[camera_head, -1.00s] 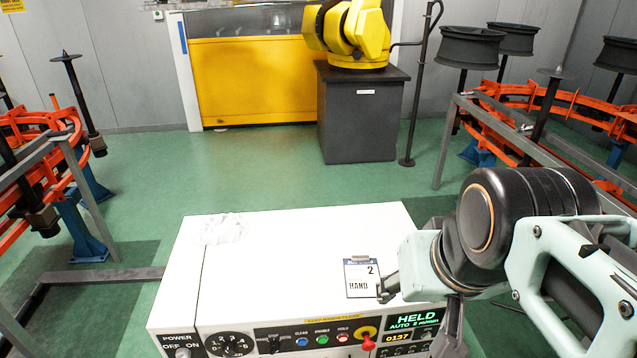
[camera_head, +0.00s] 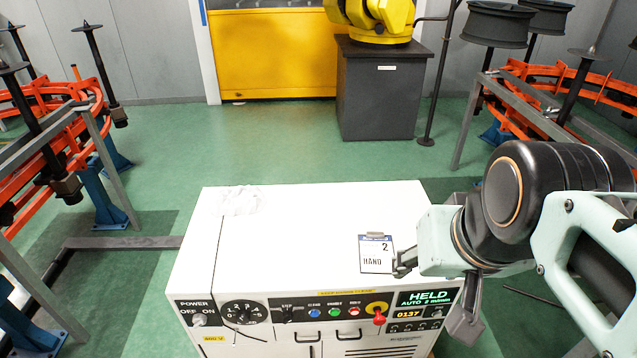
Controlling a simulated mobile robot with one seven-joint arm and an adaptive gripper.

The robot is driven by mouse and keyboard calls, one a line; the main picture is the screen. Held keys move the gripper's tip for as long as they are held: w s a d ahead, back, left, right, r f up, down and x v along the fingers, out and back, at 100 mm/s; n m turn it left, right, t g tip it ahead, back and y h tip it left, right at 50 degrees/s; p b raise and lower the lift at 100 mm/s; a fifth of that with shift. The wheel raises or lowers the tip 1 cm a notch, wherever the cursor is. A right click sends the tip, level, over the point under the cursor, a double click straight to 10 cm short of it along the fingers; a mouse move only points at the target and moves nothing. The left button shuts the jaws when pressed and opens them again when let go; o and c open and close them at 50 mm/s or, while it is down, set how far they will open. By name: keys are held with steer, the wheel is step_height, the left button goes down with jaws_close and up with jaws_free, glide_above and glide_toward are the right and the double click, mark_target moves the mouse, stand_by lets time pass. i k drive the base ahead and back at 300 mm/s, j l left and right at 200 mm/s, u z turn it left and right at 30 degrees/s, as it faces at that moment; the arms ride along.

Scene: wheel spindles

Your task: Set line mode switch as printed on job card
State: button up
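The job card (camera_head: 376,256) lies under a clip on the white cabinet top and reads "2" and "HAND". The front panel has a large black numbered dial (camera_head: 243,312) and, to its right, a small black selector switch (camera_head: 287,315) with tiny labels around it. I cannot clearly read where the selector points. The display (camera_head: 428,298) reads "HELD", "AUTO 2 m/min". My gripper (camera_head: 436,293) is over the cabinet's right front, its fingers wide apart and empty. One finger is beside the card's right edge; the other hangs in front of the panel's right end.
The white cabinet (camera_head: 300,220) has a mostly clear top with a crumpled cloth (camera_head: 241,200). Orange racks stand at both sides.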

mark_target(288, 317)
steer(key=u, duration=0.9)
steer(key=k+j+z, duration=0.2)
steer(key=k+l+z, duration=0.1)
steer(key=k+z, duration=0.35)
steer(key=i+j, duration=0.1)
steer(key=j, duration=0.15)
steer(key=i+j, duration=0.1)
steer(key=j, duration=0.15)
steer(key=k+l, duration=0.1)
steer(key=l, duration=0.4)
steer(key=k+u, duration=0.05)
